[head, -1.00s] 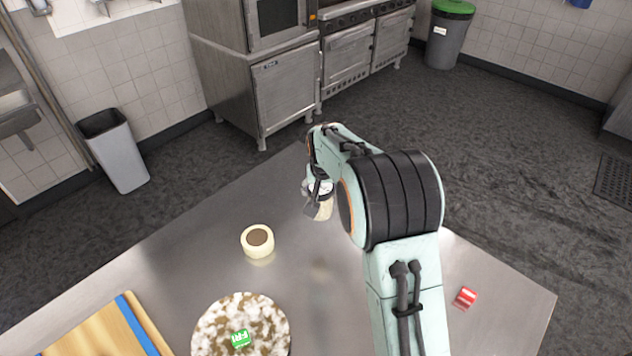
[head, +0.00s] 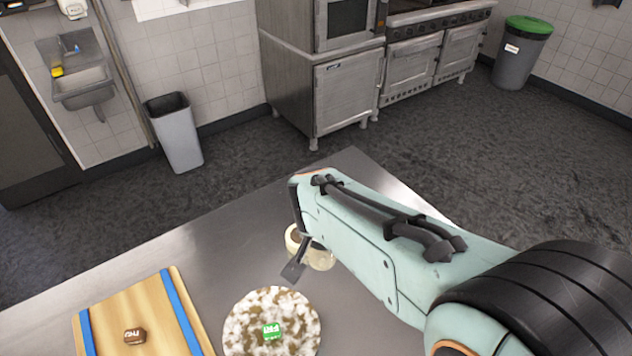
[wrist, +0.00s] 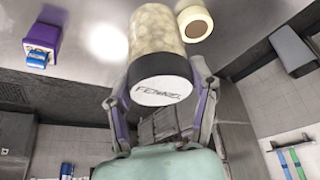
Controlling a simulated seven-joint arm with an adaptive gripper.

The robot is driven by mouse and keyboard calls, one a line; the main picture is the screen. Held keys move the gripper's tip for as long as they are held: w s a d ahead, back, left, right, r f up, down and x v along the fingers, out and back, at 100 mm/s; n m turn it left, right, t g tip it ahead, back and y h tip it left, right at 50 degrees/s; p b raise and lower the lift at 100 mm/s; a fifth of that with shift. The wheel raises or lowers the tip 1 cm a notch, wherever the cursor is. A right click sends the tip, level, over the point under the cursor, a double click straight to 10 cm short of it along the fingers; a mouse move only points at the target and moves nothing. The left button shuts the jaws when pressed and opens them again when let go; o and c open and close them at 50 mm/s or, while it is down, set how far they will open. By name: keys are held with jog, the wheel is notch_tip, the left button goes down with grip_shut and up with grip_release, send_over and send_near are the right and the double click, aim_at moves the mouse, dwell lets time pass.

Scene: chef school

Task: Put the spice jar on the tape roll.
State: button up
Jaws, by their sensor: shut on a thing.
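The spice jar (wrist: 158,50) is held between the two fingers of my gripper (wrist: 160,95). Its dark lid with a white top marked like "FENNEL" faces the wrist camera, and its pale, speckled body extends toward the table. In the head view the jar (head: 321,259) shows only partly below my arm, beside a dark finger of my gripper (head: 297,268). The cream tape roll (head: 292,238) lies on the metal table, partly hidden behind my gripper. In the wrist view the tape roll (wrist: 195,23) is just right of the jar's body, with a small gap.
A wooden board (head: 125,310) with blue strips carries a small brown block (head: 135,336). A round mottled plate (head: 240,325) carries a green block (head: 272,331). The wrist view shows a purple container (wrist: 43,37) and a blue item (wrist: 37,60). The metal table (head: 215,245) is bare left of the roll.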

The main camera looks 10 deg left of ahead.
jog(key=shift+w+a+f, duration=0.85)
jog(key=shift+w+f, duration=1.1)
jog(key=shift+f, duration=0.15)
jog(key=shift+w+a+f, duration=0.85)
jog(key=shift+w+f, duration=1.15)
jog(key=shift+f, duration=0.1)
jog(key=shift+w+a+f, duration=0.85)
jog(key=shift+w+f, duration=1.1)
jog(key=shift+f, duration=0.15)
jog(key=shift+f, duration=0.15)
jog(key=o, duration=1.2)
